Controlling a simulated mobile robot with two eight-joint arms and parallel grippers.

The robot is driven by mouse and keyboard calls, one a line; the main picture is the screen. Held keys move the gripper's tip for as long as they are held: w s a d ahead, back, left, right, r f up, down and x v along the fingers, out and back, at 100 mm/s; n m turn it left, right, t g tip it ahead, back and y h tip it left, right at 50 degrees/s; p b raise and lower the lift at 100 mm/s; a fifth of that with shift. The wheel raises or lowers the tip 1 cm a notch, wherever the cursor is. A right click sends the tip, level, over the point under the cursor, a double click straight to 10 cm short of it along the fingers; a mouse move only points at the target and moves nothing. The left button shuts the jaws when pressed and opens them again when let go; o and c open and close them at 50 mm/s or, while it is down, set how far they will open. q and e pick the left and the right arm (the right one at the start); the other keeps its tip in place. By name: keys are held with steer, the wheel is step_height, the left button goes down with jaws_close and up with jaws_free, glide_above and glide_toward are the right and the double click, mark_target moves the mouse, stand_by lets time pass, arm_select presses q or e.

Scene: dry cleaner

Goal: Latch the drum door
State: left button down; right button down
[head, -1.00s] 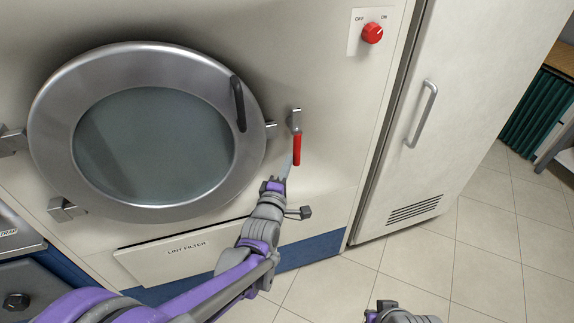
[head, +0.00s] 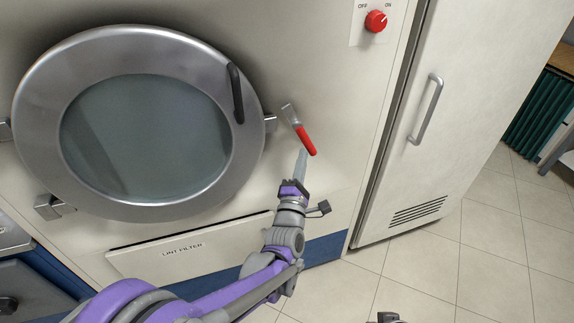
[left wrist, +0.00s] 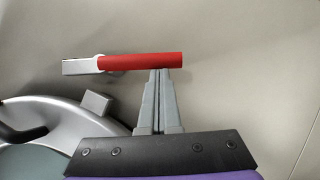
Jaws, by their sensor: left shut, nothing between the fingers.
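The round drum door (head: 245,150) lies against the machine front, with a grey metal rim, dark glass and a black handle (head: 235,92). A small metal tab (head: 270,123) sticks out from its right rim. The latch lever (head: 305,140) has a red grip and a metal base, and slants down to the right beside the tab. In the left wrist view the red grip (left wrist: 140,61) lies across the fingertips. My left gripper (head: 301,155) is shut and empty, its tips at the grip's lower end, seemingly touching it. My right gripper (head: 388,317) barely shows at the bottom edge.
A red off/on knob (head: 376,21) is above right of the latch. A lint filter panel (head: 185,248) is below the door. A tall cabinet with a handle (head: 427,108) stands to the right. Tiled floor is open at lower right.

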arm_select(q)
steer(key=d+n, duration=0.1)
steer(key=d+n+t+y+b, duration=0.1)
steer(key=n, duration=0.1)
steer(key=shift+w+d+r+n+t, duration=0.1)
steer(key=shift+w+d+n+t, duration=0.05)
steer(key=shift+w+n+t, duration=0.2)
steer(key=shift+w+d+r+n+t+y, duration=0.2)
steer(key=shift+d+n+y, duration=0.15)
steer(key=shift+n, duration=0.25)
steer(key=shift+w+d+r+n+t+y, duration=0.1)
steer(key=shift+d+r+n+t+y, duration=0.1)
steer(key=shift+n+y, duration=0.25)
steer(key=shift+w+d+r+n+y+p, duration=0.25)
steer(key=shift+d+r+n+y, duration=0.45)
steer(key=shift+n+y, duration=0.95)
steer(key=shift+w+d+r+n+y+p, duration=0.2)
steer(key=shift+d+r+n+y, duration=0.55)
steer(key=shift+n, duration=1.45)
steer(key=shift+w+d+r+n+y+p, duration=0.3)
steer(key=shift+r+n+y, duration=0.45)
steer(key=shift+n+y, duration=1.1)
steer(key=shift+d+r, duration=0.1)
steer(key=b, duration=0.3)
glide_toward(316, 154)
steer(key=d, duration=0.1)
steer(key=d+r, duration=0.1)
steer(key=s+d+r, duration=0.1)
steer(key=d, duration=0.1)
